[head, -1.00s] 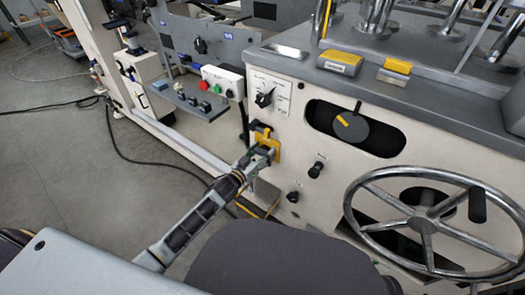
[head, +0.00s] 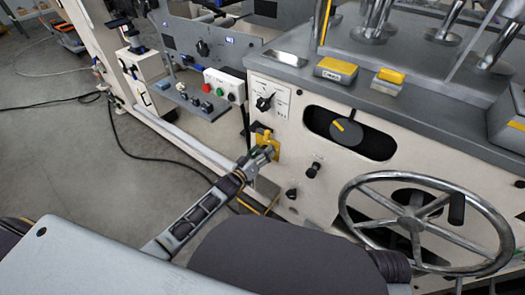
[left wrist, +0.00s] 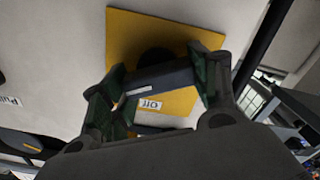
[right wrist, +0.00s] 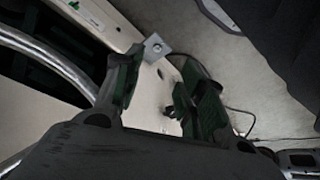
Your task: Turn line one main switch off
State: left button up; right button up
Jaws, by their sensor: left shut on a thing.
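The line one main switch has a yellow plate (head: 275,146) on the cream machine front, below a small white panel. My left gripper (head: 262,153) is at this plate. In the left wrist view the yellow plate (left wrist: 125,45) fills the upper middle, and an "Off" label (left wrist: 150,104) shows on it. My left gripper (left wrist: 160,84) is shut on the dark switch handle (left wrist: 160,79), one finger at each end of the bar. The handle's pivot is mostly in shadow. My right gripper (right wrist: 155,78) is open and empty in the right wrist view.
A white panel with a black knob (head: 264,103) is just above the switch. A button box (head: 224,87) is to its left. Black knobs (head: 313,170) and a large handwheel (head: 425,220) are to the right. A cable (head: 125,145) lies on the floor at left.

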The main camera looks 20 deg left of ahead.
pick_arm(q)
jog(key=n+p, duration=0.2)
jog(key=shift+a+r+n, duration=0.1)
jog(key=shift+n, duration=0.3)
jog(key=shift+n+p, duration=0.5)
jog(key=shift+n, duration=0.4)
jog(key=shift+a+n, duration=0.1)
jog(key=shift+n, duration=0.8)
jog(key=shift+w+f+n, duration=0.1)
jog(key=shift+f+n, duration=0.1)
jog(key=shift+n, duration=0.7)
jog(key=n, duration=0.3)
jog(key=shift+f, duration=0.1)
jog(key=shift+n, duration=0.6)
pick_arm(e)
jog(key=shift+g, duration=0.5)
jog(key=shift+s+d+f, duration=0.1)
jog(key=shift+d+f, duration=0.1)
jog(key=shift+f, duration=0.9)
jog(key=shift+s+d+f, duration=0.1)
jog(key=shift+d+f, duration=0.05)
jog(key=shift+f, duration=0.9)
pick_arm(q)
jog(key=o, duration=1)
jog(key=shift+o, duration=0.2)
